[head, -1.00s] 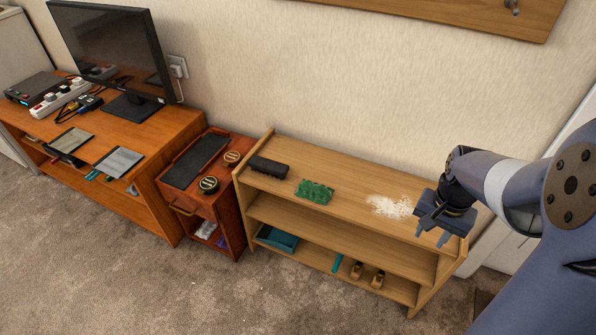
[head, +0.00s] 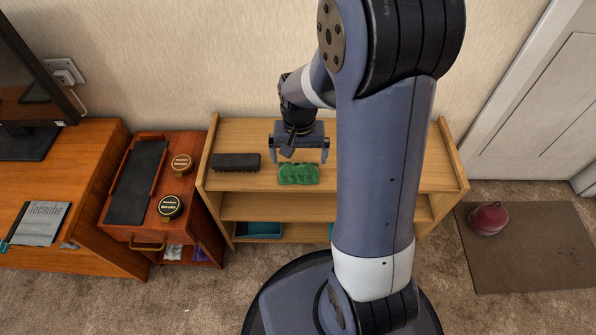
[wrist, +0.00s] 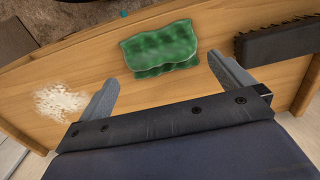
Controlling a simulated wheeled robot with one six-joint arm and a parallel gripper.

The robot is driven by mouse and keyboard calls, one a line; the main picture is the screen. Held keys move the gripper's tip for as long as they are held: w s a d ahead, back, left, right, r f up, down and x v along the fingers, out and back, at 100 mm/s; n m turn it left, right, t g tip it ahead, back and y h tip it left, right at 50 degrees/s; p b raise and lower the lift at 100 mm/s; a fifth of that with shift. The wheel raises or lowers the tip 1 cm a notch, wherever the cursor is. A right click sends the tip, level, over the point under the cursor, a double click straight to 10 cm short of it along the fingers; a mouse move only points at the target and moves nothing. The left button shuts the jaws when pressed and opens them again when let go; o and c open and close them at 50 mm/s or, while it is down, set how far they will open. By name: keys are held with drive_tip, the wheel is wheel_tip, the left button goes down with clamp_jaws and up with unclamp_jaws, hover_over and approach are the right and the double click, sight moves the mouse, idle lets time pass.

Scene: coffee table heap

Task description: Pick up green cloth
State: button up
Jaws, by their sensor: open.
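The green cloth (head: 298,174) lies crumpled on the top board of the light wooden shelf, near its front edge. My gripper (head: 299,157) is open and empty above the shelf top, just behind the cloth in the head view. In the wrist view the cloth (wrist: 160,49) lies beyond and between the two spread fingers of my gripper (wrist: 168,88), and nothing is between the fingertips. I cannot tell the exact height of the fingers over the board.
A dark brush (head: 236,162) lies left of the cloth on the shelf (head: 345,207); it also shows in the wrist view (wrist: 279,41). White powder (wrist: 61,101) is on the board. A red cabinet with two round tins (head: 171,206) stands at left.

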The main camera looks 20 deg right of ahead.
sight(298, 164)
wheel_tip(298, 164, down, 4)
drive_tip(key=shift+a+f+b, duration=0.1)
drive_tip(key=shift+f+b, duration=0.05)
drive_tip(key=shift+b, duration=0.7)
drive_tip(key=c, duration=0.6)
drive_tip(key=shift+r, duration=0.2)
wheel_tip(298, 164, up, 10)
drive_tip(key=p, duration=0.4)
drive_tip(key=shift+s+f, duration=0.1)
drive_tip(key=shift+c, duration=1.4)
